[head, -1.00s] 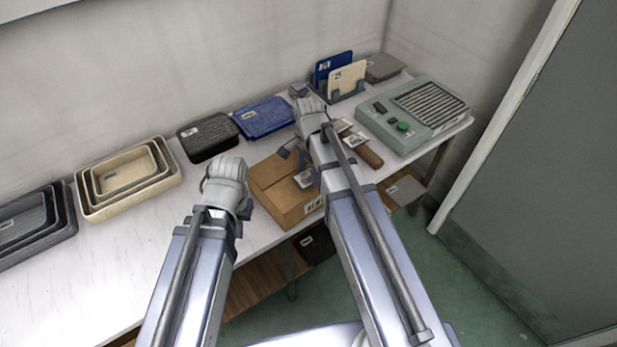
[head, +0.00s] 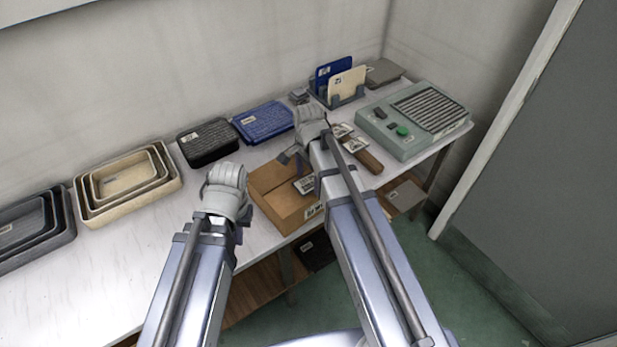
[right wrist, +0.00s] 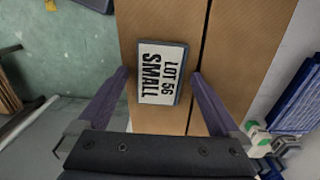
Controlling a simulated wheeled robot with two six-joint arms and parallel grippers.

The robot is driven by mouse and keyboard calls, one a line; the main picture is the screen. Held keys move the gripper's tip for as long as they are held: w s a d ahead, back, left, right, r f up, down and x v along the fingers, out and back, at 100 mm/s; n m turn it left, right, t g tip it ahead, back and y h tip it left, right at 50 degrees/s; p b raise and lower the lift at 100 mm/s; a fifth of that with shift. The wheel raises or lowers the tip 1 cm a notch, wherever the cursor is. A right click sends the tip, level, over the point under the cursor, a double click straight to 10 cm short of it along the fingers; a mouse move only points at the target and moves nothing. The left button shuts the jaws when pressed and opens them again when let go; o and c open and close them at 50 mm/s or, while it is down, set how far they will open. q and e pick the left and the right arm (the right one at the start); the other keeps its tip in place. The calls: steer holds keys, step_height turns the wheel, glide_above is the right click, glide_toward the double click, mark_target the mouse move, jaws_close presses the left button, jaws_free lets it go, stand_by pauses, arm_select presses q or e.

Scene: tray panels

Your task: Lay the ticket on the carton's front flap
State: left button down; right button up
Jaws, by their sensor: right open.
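The carton (head: 283,208) is a brown box on the bench with closed top flaps meeting at a dark seam.
Nested cream trays (head: 88,207) and dark trays (head: 70,222) stand left. A black basket (head: 207,143) and blue basket (head: 264,122) are behind the carton. A grey-green machine (head: 414,118) and brown-handled object (head: 362,156) are right. The bench's front left is clear.

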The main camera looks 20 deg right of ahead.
mark_target(309, 183)
step_height(309, 183, up, 12)
steer(key=p, duration=1.2)
steer(key=s+a+n+h, duration=0.1)
steer(key=s+a+n, duration=0.9)
steer(key=s+n, duration=0.4)
steer(key=n, duration=0.3)
steer(key=shift+r+n, duration=0.2)
steer(key=shift+n, duration=0.2)
steer(key=shift+s+f, duration=0.1)
step_height(309, 183, down, 4)
steer(key=b, duration=0.4)
steer(key=shift+f, duration=0.1)
